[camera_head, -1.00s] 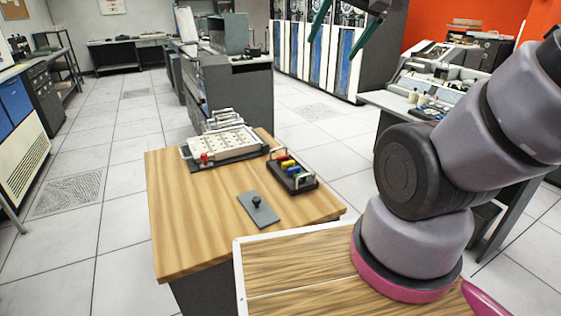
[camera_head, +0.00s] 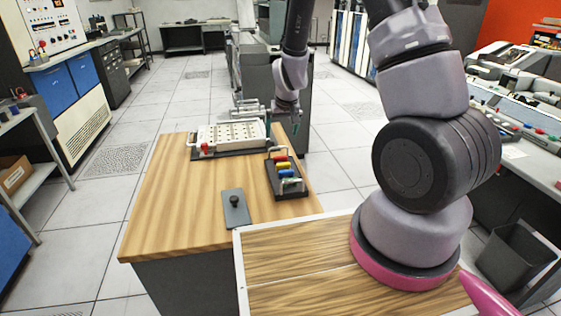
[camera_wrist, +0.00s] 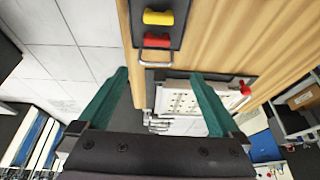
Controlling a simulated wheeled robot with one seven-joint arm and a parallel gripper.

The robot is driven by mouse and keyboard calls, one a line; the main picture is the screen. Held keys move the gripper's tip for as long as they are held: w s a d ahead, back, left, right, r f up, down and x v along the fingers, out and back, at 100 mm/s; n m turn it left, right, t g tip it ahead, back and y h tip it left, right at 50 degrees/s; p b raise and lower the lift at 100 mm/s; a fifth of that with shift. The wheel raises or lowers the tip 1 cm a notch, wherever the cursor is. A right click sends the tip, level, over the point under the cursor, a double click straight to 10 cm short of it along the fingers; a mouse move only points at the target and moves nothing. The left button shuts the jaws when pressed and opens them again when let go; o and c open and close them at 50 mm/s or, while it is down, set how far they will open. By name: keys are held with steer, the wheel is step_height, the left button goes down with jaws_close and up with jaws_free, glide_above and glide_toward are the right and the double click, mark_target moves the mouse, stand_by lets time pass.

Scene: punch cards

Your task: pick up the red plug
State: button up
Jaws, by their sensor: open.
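The red plug (camera_head: 281,158) lies at the far end of a row of coloured plugs in a dark tray (camera_head: 303,191) on the wooden table. In the wrist view the red plug (camera_wrist: 157,40) shows beside a yellow plug (camera_wrist: 158,17), beyond my fingertips and a metal handle. My gripper (camera_wrist: 159,75) is open, with its two green fingers apart and nothing between them. In the head view my gripper (camera_head: 284,124) is near the table's far right corner, past the tray's far end, and its fingers are partly hard to make out.
A white board with holes (camera_head: 232,133) and a red knob (camera_head: 204,149) stands left of the tray. A grey plate with a black knob (camera_head: 235,207) lies nearer. The wooden table (camera_head: 170,215) is clear at the left and front.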

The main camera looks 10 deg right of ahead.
glide_above(281, 157)
steer(key=s, duration=0.1)
steer(key=f, duration=0.6)
steer(key=shift+s+a+f, duration=0.2)
steer(key=shift+f, duration=0.2)
steer(key=shift+s+d+x, duration=0.1)
steer(key=shift+s+x, duration=0.1)
steer(key=shift+x, duration=1.15)
steer(key=shift+s+d+x, duration=0.15)
steer(key=shift+s+x, duration=0.05)
steer(key=shift+x, duration=1.15)
steer(key=shift+f, duration=0.1)
steer(key=shift+c, duration=0.3)
steer(key=c, duration=1.1)
steer(key=shift+c, duration=0.2)
step_height(281, 157, up, 15)
